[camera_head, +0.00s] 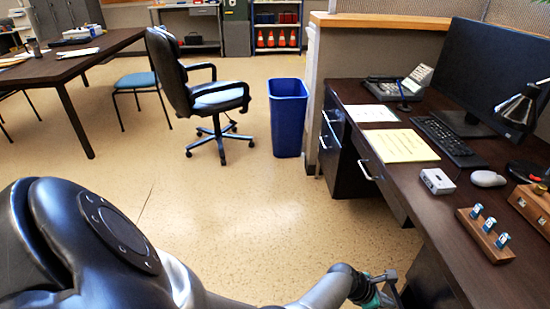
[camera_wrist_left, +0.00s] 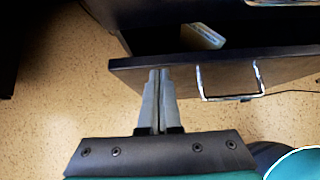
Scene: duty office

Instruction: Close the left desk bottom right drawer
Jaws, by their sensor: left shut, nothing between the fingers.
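The drawer (camera_wrist_left: 190,72) shows in the left wrist view as a dark front panel with a silver wire handle (camera_wrist_left: 231,97). It stands open, with a gap behind the front where a pale item (camera_wrist_left: 203,35) shows inside. My left gripper (camera_wrist_left: 158,74) is shut and empty. Its fingertips are at the outer face of the drawer front, left of the handle; I cannot tell whether they touch it. In the head view my left gripper (camera_head: 385,283) is low beside the desk (camera_head: 400,180), and the open drawer is hard to make out there. My right gripper is not in view.
A blue bin (camera_head: 288,118) and a black office chair (camera_head: 200,90) stand beyond on open tan floor. The desk top holds a monitor, keyboard, phone and small items. Another table (camera_head: 60,65) is at the far left. My left arm crosses the foreground.

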